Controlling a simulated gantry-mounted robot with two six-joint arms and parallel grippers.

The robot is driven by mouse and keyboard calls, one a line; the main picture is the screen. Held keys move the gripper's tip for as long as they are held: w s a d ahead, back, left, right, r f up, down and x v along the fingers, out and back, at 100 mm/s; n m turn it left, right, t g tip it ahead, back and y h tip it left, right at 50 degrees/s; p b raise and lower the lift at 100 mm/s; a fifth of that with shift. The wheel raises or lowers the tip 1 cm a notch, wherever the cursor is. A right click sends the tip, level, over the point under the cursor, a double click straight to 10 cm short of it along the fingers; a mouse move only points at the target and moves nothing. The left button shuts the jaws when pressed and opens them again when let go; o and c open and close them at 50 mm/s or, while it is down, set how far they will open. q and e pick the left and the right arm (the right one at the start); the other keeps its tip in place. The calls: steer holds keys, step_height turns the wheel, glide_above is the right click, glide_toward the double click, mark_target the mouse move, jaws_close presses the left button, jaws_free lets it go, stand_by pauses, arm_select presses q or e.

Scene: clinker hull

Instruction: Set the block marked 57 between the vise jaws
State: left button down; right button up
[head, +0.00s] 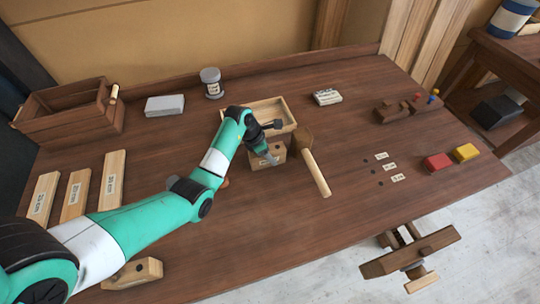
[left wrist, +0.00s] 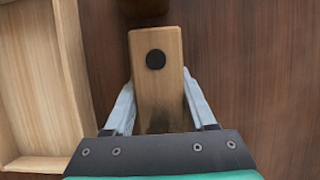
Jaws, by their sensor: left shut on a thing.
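My left gripper (head: 270,157) is shut on a wooden block (head: 258,161) near the middle of the bench. In the left wrist view the block (left wrist: 157,85) sits between the two fingers, with a round black spot on its face. No number can be read on it. Another wooden block (head: 145,271) with a dark spot lies at the lower left, partly behind my left arm; its number cannot be read either. The wooden vise (head: 413,252) is on the bench's front edge at the right, with a gap visible between its parts. My right gripper is not in view.
A mallet (head: 316,173) lies right beside the held block, and a shallow wooden tray (head: 289,112) is behind it. Labelled strips (head: 74,195) lie at left. Small labels (head: 389,166) and red (head: 437,162) and yellow blocks are at right. The bench front middle is clear.

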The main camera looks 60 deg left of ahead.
arm_select(q)
steer(key=shift+f, duration=0.1)
steer(key=shift+c, duration=1.1)
jaws_free()
steer(key=shift+r, duration=0.4)
steer(key=p+v, duration=0.3)
steer(key=v, duration=0.7)
steer(key=shift+s+a+r+p, duration=0.1)
steer(key=shift+r+p, duration=0.2)
steer(key=shift+p, duration=0.05)
steer(key=shift+s+r, duration=0.25)
steer(key=shift+r, duration=0.2)
